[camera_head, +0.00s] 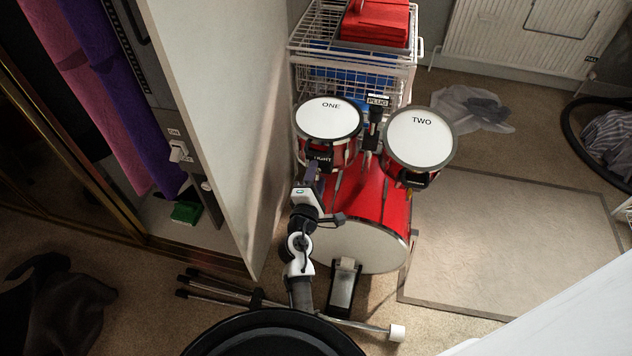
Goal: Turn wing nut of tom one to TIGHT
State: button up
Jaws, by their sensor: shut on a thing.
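Tom one (327,118), a red drum with a white head marked ONE, sits above the left of the red bass drum (372,205). A dark block with a label reading "...IGHT" (320,157) is on its front side. My gripper (312,172) reaches up to just below this label and is shut on the wing nut of tom one. The wing nut itself is small and hidden by my gripper, so its angle cannot be told. Tom two (421,135), marked TWO, stands to the right, with a black bracket (408,179) at its front.
A pale panel (205,110) rises close on the left of my arm. A white wire basket (312,58) with red and blue things stands behind the drums. A pedal (344,287) and a metal stand (250,295) lie in front. A mat (510,235) at right is bare.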

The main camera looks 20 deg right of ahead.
jog(key=shift+m+b, duration=0.85)
jog(key=shift+m, duration=0.75)
jog(key=o, duration=1)
jog(key=shift+s, duration=0.15)
